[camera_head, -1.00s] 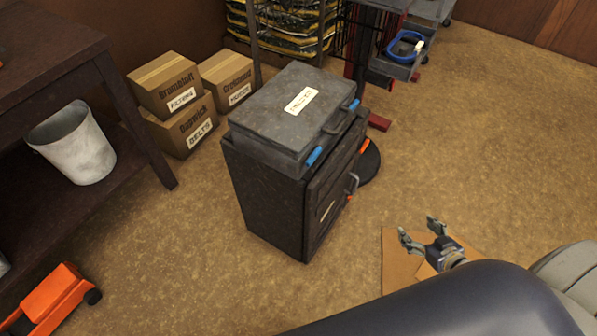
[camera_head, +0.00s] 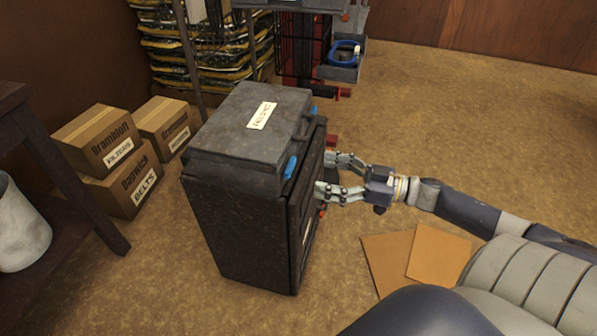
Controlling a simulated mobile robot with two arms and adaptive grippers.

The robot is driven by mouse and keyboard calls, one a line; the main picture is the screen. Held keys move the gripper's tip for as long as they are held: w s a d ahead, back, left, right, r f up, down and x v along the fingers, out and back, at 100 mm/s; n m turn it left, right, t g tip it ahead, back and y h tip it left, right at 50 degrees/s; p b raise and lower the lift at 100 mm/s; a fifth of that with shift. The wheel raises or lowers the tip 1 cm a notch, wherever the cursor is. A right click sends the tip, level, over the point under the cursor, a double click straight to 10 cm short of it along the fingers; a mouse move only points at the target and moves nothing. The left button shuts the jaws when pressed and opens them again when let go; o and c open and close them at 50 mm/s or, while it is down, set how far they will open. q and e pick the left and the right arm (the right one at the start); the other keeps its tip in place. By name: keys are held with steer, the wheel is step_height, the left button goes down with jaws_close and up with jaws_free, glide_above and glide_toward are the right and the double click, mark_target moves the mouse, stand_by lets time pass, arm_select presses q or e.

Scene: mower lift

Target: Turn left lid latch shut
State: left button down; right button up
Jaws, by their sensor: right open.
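A black box with a closed lid (camera_head: 235,120) and a white label stands on the floor on a dark cabinet body (camera_head: 245,225). Two blue latches sit on the lid's front side: a nearer one (camera_head: 290,168) and a farther one (camera_head: 314,111). My right gripper (camera_head: 330,175) is open, its fingers spread one above the other at the cabinet's front face, below and between the latches. Its fingertips are close to the front; I cannot tell if they touch. The front handle is hidden behind the gripper. My left gripper is not in view.
Cardboard boxes (camera_head: 130,180) are stacked left of the cabinet. A dark table (camera_head: 60,170) and a white bucket (camera_head: 18,225) stand at the left edge. Brown flat sheets (camera_head: 415,255) lie on the floor at right. A rack with a blue coil (camera_head: 344,52) stands behind. Floor at right is open.

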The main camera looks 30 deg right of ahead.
mark_target(293, 168)
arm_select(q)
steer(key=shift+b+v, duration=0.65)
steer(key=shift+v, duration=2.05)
arm_select(e)
steer(key=shift+x, duration=3.55)
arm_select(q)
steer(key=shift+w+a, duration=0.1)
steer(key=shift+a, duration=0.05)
arm_select(e)
steer(key=shift+c, duration=0.3)
steer(key=c, duration=1)
